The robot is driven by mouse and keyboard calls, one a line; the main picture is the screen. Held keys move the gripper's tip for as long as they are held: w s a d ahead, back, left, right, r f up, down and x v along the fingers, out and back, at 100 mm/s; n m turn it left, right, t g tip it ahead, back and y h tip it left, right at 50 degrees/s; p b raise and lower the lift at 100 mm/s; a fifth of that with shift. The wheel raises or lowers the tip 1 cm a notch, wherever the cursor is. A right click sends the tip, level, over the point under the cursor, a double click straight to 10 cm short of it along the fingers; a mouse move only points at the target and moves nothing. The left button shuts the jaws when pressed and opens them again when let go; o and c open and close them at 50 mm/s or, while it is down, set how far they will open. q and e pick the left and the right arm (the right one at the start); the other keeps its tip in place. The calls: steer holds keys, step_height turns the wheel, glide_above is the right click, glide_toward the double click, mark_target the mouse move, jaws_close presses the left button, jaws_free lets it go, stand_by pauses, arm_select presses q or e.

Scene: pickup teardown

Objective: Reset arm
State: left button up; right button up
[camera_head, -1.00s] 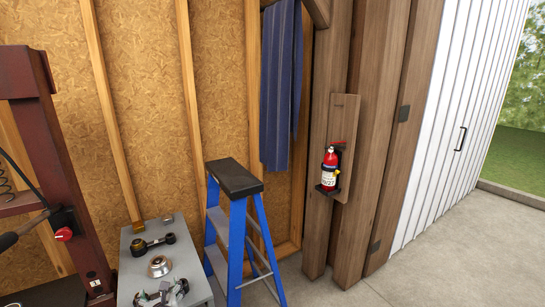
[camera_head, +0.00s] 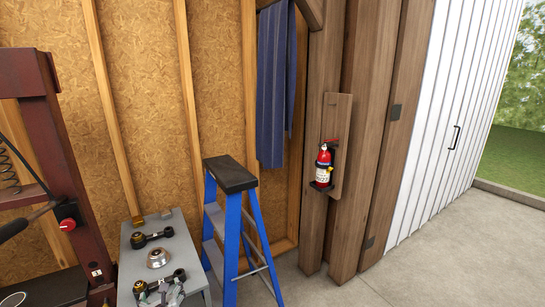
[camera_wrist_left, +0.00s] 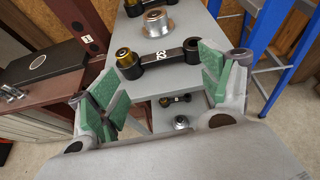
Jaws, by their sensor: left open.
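My left gripper (camera_wrist_left: 160,85) is open in the left wrist view, with green pads on both fingers and nothing between them. A black link marked 32 (camera_wrist_left: 165,56), with a brass-coloured bushing at one end, lies on the grey cart top (camera_wrist_left: 203,18) just beyond the fingertips. I cannot tell whether the fingers touch it. In the head view this link (camera_head: 150,287) shows at the bottom edge, partly covered by what looks like my gripper's tips. My right gripper is not in view.
A round metal mount (camera_head: 159,258) and another black link (camera_head: 152,238) lie farther back on the cart. A blue stepladder (camera_head: 232,225) stands close to its right. A dark red press frame (camera_head: 62,150) stands left. A fire extinguisher (camera_head: 324,168) hangs on a post.

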arm_select(q)
steer(key=s+d+f+n+g+h, duration=0.2)
steer(key=s+d+n+g, duration=0.15)
steer(key=s+n, duration=0.5)
steer(key=s+d+f+n+g+h, duration=0.2)
steer(key=s+d+n+h, duration=0.15)
steer(key=s+n, duration=0.5)
steer(key=s+d+f+n+g+h, duration=0.2)
steer(key=s+d+n, duration=0.35)
steer(key=n, duration=0.45)
steer(key=s+a+f+g, duration=0.1)
steer(key=s+f+g, duration=0.15)
steer(key=f, duration=3.15)
steer(key=s+a+f, duration=0.2)
steer(key=s+f, duration=0.7)
steer(key=s, duration=0.2)
steer(key=s+a+f, duration=0.2)
steer(key=s+f, duration=0.7)
steer(key=s, duration=0.2)
steer(key=shift+s+f+y, duration=0.25)
steer(key=shift+s+y, duration=0.1)
